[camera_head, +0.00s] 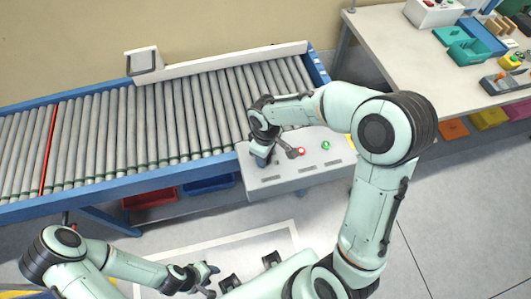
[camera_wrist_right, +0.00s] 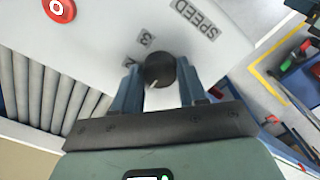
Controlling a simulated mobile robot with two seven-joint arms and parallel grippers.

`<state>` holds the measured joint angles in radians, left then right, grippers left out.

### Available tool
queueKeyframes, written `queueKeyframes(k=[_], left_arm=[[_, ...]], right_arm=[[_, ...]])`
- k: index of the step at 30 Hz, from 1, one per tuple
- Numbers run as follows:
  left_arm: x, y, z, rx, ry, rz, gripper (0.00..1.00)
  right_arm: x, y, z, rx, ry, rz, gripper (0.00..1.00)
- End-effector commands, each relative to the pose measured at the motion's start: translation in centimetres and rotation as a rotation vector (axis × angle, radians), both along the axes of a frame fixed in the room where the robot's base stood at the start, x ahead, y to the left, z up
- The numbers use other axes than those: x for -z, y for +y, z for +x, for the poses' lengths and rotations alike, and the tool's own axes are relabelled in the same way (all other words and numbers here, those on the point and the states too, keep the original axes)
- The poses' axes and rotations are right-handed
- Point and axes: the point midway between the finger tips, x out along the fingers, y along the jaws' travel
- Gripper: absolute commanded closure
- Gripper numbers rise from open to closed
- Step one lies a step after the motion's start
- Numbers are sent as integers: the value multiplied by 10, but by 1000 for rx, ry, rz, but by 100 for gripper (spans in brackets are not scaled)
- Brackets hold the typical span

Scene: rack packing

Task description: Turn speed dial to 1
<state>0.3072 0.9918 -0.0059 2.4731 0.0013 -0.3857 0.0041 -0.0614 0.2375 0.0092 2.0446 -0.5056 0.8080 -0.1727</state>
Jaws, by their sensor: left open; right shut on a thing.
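The speed dial (camera_wrist_right: 159,69) is a round black knob on the light grey control box (camera_head: 290,183). In the right wrist view my right gripper (camera_wrist_right: 160,86) has one finger on each side of the dial and is shut on it. A pale mark on the dial points down and slightly left in that view. The labels "SPEED" and "3" show above it, and a partly covered "2" shows to its left. No label 1 can be read. In the head view my right gripper (camera_head: 262,153) hides the dial. My left gripper (camera_head: 209,281) is open and empty, low in the picture.
A red button (camera_head: 301,151) and a green button (camera_head: 326,145) sit on the box, right of my right gripper. The roller conveyor (camera_head: 150,120) runs left behind the box. A white table (camera_head: 400,50) with bins stands at the upper right.

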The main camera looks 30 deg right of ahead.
Motion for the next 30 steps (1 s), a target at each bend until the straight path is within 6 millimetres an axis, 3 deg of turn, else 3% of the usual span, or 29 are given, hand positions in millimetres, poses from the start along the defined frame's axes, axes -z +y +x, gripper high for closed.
queueKeyframes(k=[9,10,12,23,26,30], left_arm=[[0,0,0,0,0,0,57],[0,0,0,0,0,0,57],[0,0,0,0,0,0,57],[-1,0,0,0,0,0,57],[-2,0,2,0,-2,0,57],[-6,0,4,0,-5,-1,57]], right_arm=[[-2,0,2,-4,-6,-1,89],[-2,0,2,-4,-6,-1,55],[-1,0,1,-3,-5,0,33],[-4,0,1,-2,-4,0,33],[-15,0,1,-2,-5,0,33],[-44,0,2,-3,-10,1,33]])
